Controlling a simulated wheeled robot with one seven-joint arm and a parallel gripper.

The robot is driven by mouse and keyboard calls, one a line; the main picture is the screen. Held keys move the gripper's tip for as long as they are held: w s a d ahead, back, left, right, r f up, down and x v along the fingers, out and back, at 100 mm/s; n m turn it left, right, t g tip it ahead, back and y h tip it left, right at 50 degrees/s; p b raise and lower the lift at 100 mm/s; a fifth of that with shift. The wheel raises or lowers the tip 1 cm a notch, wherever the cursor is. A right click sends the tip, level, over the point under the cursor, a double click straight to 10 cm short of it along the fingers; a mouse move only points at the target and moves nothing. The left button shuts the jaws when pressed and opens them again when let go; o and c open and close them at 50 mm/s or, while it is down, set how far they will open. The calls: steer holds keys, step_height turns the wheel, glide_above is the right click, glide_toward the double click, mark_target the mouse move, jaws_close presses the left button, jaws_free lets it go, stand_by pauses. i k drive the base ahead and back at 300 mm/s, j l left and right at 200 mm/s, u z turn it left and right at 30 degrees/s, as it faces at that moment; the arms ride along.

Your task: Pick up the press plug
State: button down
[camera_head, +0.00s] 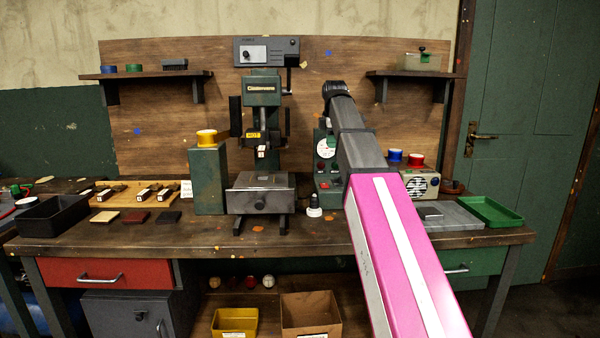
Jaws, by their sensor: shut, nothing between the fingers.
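A small black-topped piece with a white base (314,209) stands upright on the workbench, just right of the press base; it looks like the press plug, but it is too small to be sure. The green press (262,95) stands behind it to the left, with a grey block-shaped base (260,194). My pink and grey arm reaches up from the lower right, right of the small piece. The arm's dark far end is in front of the back board, well above the bench. My gripper's fingers do not show; they seem hidden behind that end.
A green control box (326,168) with a dial stands behind the small piece, partly hidden by my arm. A green post with a yellow roll (206,138) stands left of the press. A wooden stamp board (135,194) and a black tray (53,215) lie further left. The bench front is clear.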

mark_target(314, 206)
steer(key=k+l, duration=0.3)
steer(key=l, duration=0.2)
steer(key=k+l, duration=0.35)
steer(key=l, duration=0.15)
steer(key=k+l, duration=0.3)
steer(key=l, duration=0.2)
